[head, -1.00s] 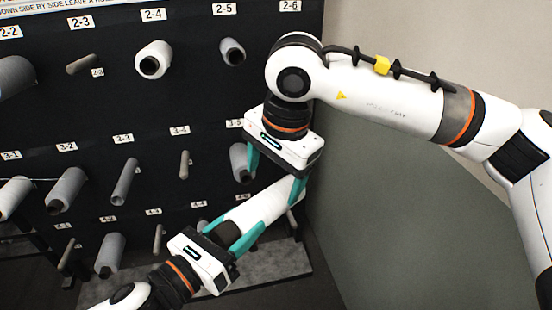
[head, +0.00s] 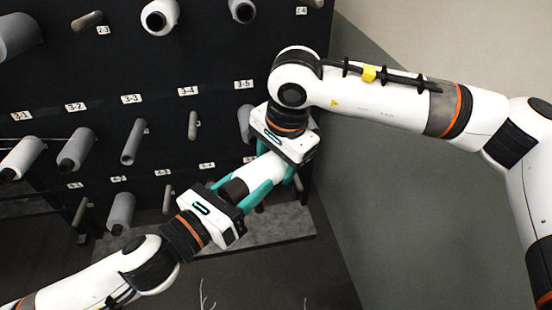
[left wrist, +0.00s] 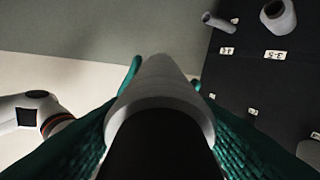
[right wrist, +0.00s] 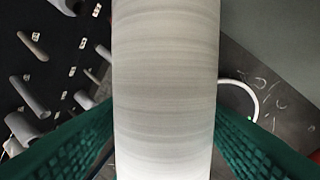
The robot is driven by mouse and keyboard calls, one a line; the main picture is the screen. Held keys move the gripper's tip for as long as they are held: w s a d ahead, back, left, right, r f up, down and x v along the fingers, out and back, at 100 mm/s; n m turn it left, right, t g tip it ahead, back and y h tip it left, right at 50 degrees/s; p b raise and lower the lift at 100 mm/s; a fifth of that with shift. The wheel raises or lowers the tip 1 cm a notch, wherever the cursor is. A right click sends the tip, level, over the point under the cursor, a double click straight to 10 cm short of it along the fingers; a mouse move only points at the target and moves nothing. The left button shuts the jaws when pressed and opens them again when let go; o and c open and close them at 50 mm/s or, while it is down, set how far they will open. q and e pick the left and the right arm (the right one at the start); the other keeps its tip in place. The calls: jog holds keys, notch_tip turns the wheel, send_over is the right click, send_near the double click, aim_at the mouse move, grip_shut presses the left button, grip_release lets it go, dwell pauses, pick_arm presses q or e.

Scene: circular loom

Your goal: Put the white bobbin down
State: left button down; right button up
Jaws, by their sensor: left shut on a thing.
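The white bobbin (head: 262,174) is held in the air, tilted, between my two grippers in front of the rack. My left gripper (head: 252,190) is shut on its dark-cored lower end. In the left wrist view the dark core is closest and the white bobbin (left wrist: 160,90) extends away between the teal fingers. My right gripper (head: 278,165) is at the upper end, with its fingers on both sides of the bobbin. In the right wrist view the white bobbin (right wrist: 165,90) fills the middle between the fingers; whether they press on it is unclear.
A black rack (head: 215,60) with numbered labels and several pegs stands behind, many holding grey or white bobbins. A grey bobbin (head: 245,122) is partly hidden behind my right gripper. A grey slab (head: 285,222) lies below at the rack's foot. A plain wall is on the right.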

jog(key=c, duration=0.6)
pick_arm(q)
jog(key=c, duration=0.5)
grip_release()
pick_arm(e)
jog(key=shift+c, duration=0.3)
